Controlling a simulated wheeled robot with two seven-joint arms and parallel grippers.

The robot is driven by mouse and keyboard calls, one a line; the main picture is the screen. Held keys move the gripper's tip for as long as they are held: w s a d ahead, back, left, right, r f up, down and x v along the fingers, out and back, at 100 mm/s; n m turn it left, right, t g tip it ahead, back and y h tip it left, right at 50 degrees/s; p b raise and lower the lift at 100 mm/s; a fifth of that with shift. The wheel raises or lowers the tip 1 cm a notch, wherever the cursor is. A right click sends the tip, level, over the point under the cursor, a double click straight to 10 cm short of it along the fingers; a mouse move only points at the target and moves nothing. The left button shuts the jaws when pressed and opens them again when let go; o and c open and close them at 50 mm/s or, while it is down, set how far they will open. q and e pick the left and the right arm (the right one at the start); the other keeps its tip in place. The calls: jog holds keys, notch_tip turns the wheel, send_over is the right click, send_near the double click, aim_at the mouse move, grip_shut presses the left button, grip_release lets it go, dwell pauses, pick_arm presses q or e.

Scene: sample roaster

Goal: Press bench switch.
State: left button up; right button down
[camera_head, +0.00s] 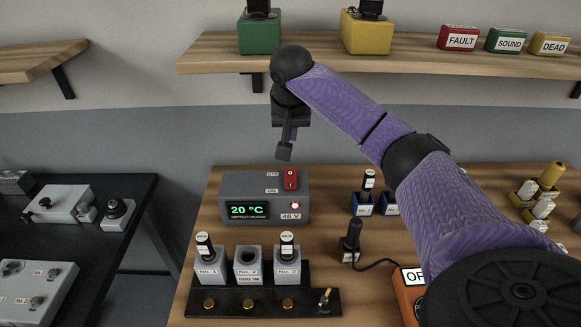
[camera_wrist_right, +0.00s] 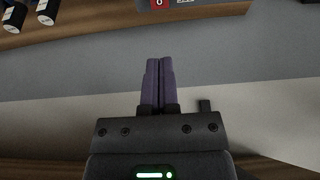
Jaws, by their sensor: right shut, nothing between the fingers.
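The bench switch (camera_head: 290,179) is a red rocker on top of a grey heater box (camera_head: 265,185), between OFF and ON labels. The red switch (camera_wrist_right: 159,3) shows there at the top edge, partly cut off, ahead of the fingertips. My left gripper is not in view.
In front of the box, a black rack (camera_head: 255,305) holds grey numbered blocks, two with capped plugs. A black handle (camera_head: 351,240) with a cable stands to the right. A wooden shelf (camera_head: 220,62) with coloured boxes runs above. A dark side table (camera_head: 120,245) stands left.

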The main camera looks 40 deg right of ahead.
aim_at(290, 173)
jog(key=b+x, duration=0.3)
jog(key=x, duration=0.9)
jog(key=shift+f+b, duration=0.35)
jog(key=shift+f, duration=0.45)
jog(key=shift+w+d+f, duration=0.1)
jog(key=shift+f, duration=0.05)
